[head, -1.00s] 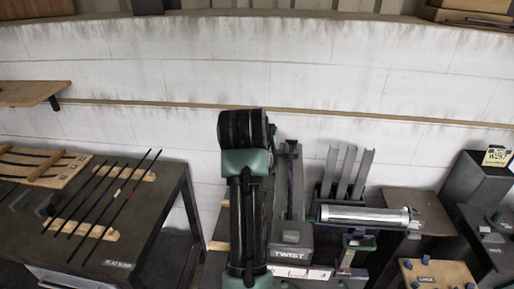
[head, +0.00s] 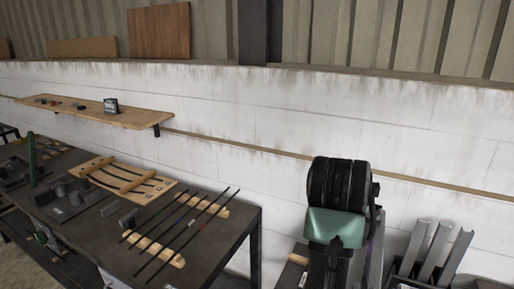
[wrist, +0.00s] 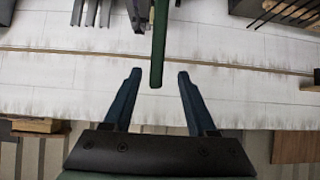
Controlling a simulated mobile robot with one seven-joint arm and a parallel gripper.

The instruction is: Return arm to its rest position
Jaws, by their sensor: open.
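My gripper (wrist: 157,82) shows in the wrist view with its two blue fingers spread wide apart. A narrow green bar shows between the fingers, and the fingers touch neither side of it. I cannot tell whether this bar is part of my own body. In the head view my arm (head: 338,215), black with a green joint cover, stands folded upright right of centre. The gripper itself does not show in the head view. The wrist view is upside down, with the white wall behind the fingers.
A dark table (head: 216,256) at the left holds thin black rods (head: 178,232) on wooden supports and a wooden rack (head: 122,179). A wooden shelf (head: 95,108) juts from the white wall. Grey upright slats (head: 436,250) stand right of my arm.

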